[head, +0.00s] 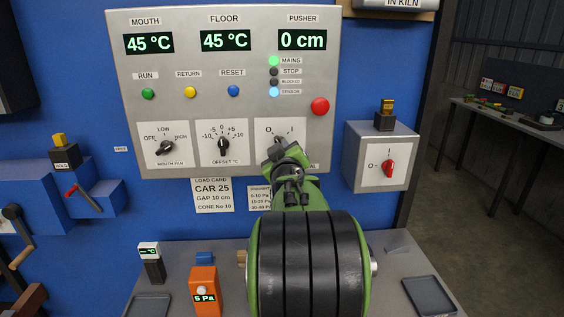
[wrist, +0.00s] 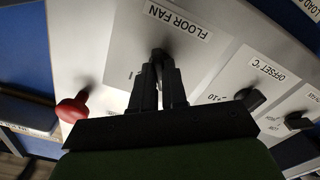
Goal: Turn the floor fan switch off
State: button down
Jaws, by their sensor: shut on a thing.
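The floor fan switch is a small dark knob (wrist: 160,54) below the FLOOR FAN label (wrist: 180,20) in the wrist view. In the head view its white plate (head: 262,135) shows the marks O and I at the lower right of the grey panel. My gripper (head: 279,150) is at this plate and hides most of the knob and the label beneath it. In the wrist view my gripper (wrist: 160,70) has its two dark fingers close together on the knob. The knob's pointing direction is hidden by the fingers.
The offset knob (head: 223,145) and mouth fan knob (head: 167,147) sit to the left on the grey panel (head: 125,100). A red button (head: 320,106) is up and right. A grey box with a red switch (head: 389,167) is to the right. A table (head: 225,255) stands below.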

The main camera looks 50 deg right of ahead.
jog(key=shift+f+n+b, duration=0.15)
jog(key=shift+n+b, duration=0.3)
jog(key=shift+n, duration=0.15)
jog(key=c, duration=1.2)
grip_release()
jog(key=shift+o, duration=0.2)
jog(key=v, duration=1.5)
jog(key=shift+s+a, duration=0.25)
jog(key=shift+s, duration=0.1)
jog(key=shift+w, duration=0.1)
